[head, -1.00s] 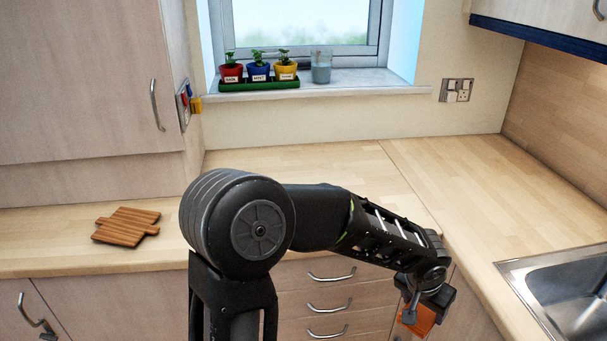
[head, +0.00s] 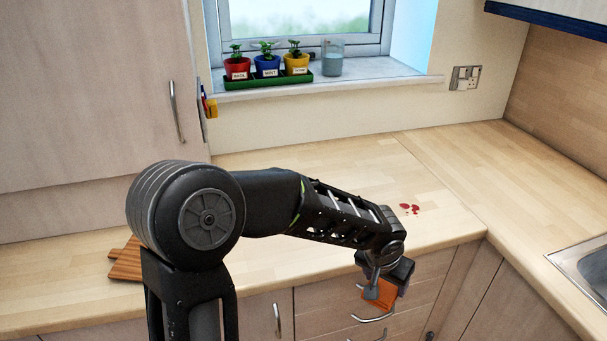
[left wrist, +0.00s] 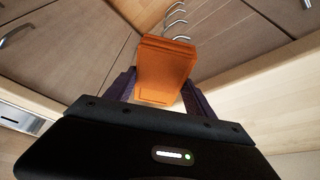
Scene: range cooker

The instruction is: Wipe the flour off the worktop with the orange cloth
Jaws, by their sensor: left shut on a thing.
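My left gripper (head: 380,283) is shut on the orange cloth (head: 377,295), which hangs in front of the drawers, below the worktop's front edge. In the left wrist view the folded cloth (left wrist: 165,68) sits between the two dark fingers (left wrist: 160,92). The pale wood worktop (head: 450,215) carries a small patch of red spots (head: 409,209), behind and to the right of the gripper. I see no white flour; my arm hides part of the worktop. My right gripper is not in view.
A wooden board (head: 125,262) lies at the left, partly behind my arm. A sink (head: 585,270) is at the right. Potted herbs (head: 267,66) and a glass (head: 332,58) stand on the windowsill. The worktop's back right corner is clear.

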